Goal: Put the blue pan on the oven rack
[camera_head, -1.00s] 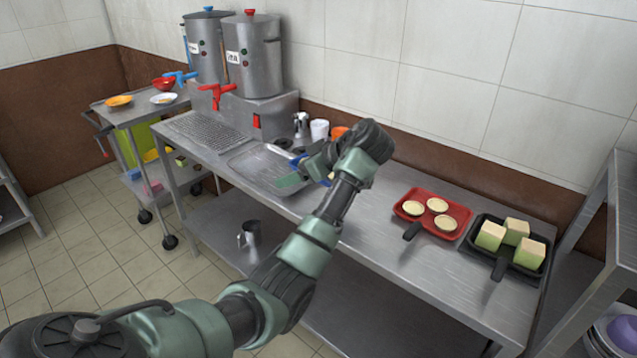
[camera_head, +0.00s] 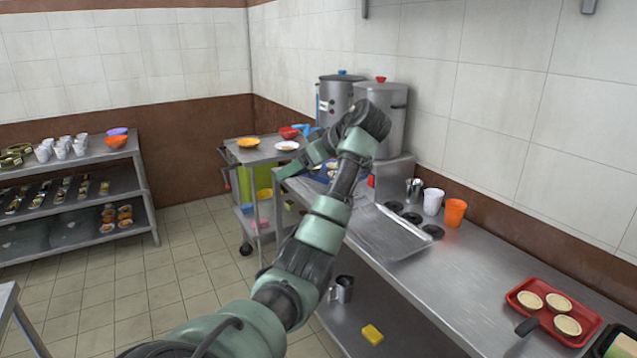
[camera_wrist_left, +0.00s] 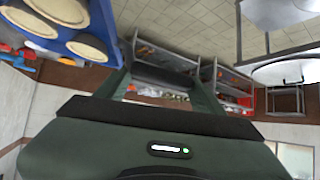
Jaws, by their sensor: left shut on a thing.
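The blue pan (camera_head: 322,178) shows in the head view partly behind my left gripper, above the far end of the steel counter. In the left wrist view the blue pan (camera_wrist_left: 103,24) fills the top left corner, tilted in the picture, with several round pale tarts in it. I cannot make out an oven rack in these frames. My right gripper is not in view.
The steel counter (camera_head: 470,270) runs along the right wall, with an empty metal tray (camera_head: 400,240), a white cup (camera_head: 433,201), an orange cup (camera_head: 455,212) and a red pan of tarts (camera_head: 515,300). A trolley (camera_head: 262,153) stands beyond. Shelves (camera_head: 135,160) stand left; floor between is clear.

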